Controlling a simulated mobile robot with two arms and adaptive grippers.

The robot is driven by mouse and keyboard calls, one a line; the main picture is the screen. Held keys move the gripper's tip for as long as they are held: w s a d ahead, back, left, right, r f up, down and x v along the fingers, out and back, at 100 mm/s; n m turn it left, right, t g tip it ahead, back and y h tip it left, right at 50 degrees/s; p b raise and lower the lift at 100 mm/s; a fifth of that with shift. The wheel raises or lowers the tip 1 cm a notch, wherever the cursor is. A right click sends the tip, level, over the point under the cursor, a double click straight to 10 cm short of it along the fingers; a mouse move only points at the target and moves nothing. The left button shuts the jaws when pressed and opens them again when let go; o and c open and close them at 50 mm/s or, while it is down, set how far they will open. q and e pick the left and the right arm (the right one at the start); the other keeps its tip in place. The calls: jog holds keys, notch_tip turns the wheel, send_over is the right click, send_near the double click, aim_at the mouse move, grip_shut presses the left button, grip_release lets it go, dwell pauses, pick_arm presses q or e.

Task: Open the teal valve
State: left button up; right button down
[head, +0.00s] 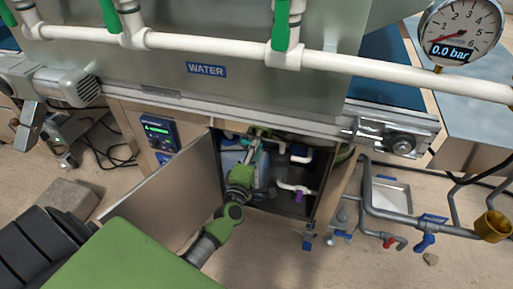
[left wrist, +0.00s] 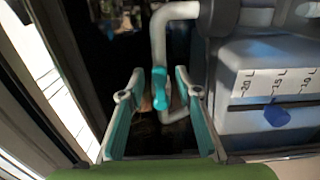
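The teal valve (left wrist: 160,90) shows in the left wrist view as a teal handle on a bent white pipe (left wrist: 157,35). My left gripper (left wrist: 160,74) is open, with one teal finger on each side of the handle. A gap shows between each finger and the handle, so it does not appear gripped. In the head view my left gripper (head: 257,143) reaches into the open cabinet under the water tank. There the teal valve cannot be told apart from the gripper's fingers. My right gripper is not in view.
The open cabinet door (head: 175,200) stands left of my arm. Inside are a purple valve (head: 299,196), white pipes and a bluish container (left wrist: 265,85) with a blue cap. A gauge (head: 461,30) reads 0.0 bar. Blue and red valves (head: 391,243) are at the right.

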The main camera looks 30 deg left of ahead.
pick_arm(q)
jog(key=v, duration=1.1)
jog(key=shift+s+d, duration=0.1)
jog(key=shift+d, duration=0.1)
